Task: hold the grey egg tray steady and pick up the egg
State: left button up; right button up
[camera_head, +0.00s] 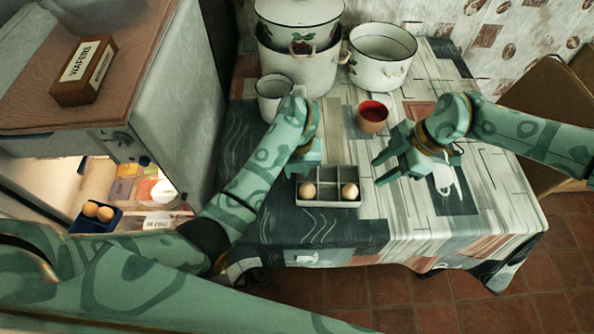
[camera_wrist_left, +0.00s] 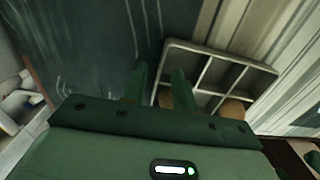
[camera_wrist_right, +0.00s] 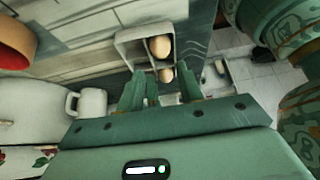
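The grey egg tray (camera_head: 328,204) lies on the table near its front edge. It holds one brown egg (camera_head: 307,190) in a left compartment and another egg (camera_head: 349,190) in a right one. My left gripper (camera_head: 304,170) is at the tray's back left corner. In the left wrist view, its fingers (camera_wrist_left: 158,70) are apart, with the tray's side wall showing between them; I cannot tell whether they touch it. My right gripper (camera_head: 382,170) is open and empty, to the right of the tray. The tray (camera_wrist_right: 124,42) and both eggs also show in the right wrist view.
A terracotta pot (camera_head: 372,118) with red contents stands behind the tray, between my arms. A white mug (camera_head: 272,92) and enamel pots (camera_head: 383,62) stand farther back. A dark blue container (camera_head: 97,222) with eggs sits in the lit fridge at left.

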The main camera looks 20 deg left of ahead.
pick_arm(q)
jog(key=shift+f, duration=0.7)
